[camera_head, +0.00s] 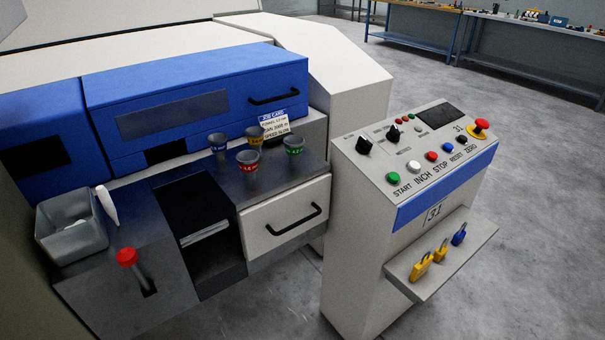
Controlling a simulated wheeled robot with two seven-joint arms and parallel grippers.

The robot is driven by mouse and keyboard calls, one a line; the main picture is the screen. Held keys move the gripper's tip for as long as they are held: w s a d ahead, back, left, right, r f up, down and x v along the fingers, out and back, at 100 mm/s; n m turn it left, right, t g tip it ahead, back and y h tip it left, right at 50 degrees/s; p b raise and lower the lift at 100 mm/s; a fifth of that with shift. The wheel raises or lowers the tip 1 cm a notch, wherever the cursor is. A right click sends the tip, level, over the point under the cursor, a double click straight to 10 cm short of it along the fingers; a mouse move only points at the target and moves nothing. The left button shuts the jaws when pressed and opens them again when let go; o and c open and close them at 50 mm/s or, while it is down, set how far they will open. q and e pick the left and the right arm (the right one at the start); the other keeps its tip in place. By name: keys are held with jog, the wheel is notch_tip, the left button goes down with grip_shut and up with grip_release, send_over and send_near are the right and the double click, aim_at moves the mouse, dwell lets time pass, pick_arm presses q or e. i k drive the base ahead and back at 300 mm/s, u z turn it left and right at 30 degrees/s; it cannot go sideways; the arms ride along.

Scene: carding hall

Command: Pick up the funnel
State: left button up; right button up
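Several small grey funnel-like cups with coloured bands stand upright on the dark metal top (270,178) of the machine, right of centre-left. One has a blue band (217,142), one yellow (253,134), one red (247,161) and one green (293,146). A job card (274,124) stands behind them; its first line seems to name a funnel, but the print is too small to read surely. Neither of my grippers is in view.
A grey bin (72,238) and a red-knobbed lever (127,258) are at left, beside a dark open recess (200,208). A white drawer (285,215) lies below the cups. A control console (415,160) with padlocks on its shelf (445,255) stands at right.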

aim_at(294, 151)
jog(key=u, duration=0.2)
jog(key=i, duration=0.7)
jog(key=u, duration=0.8)
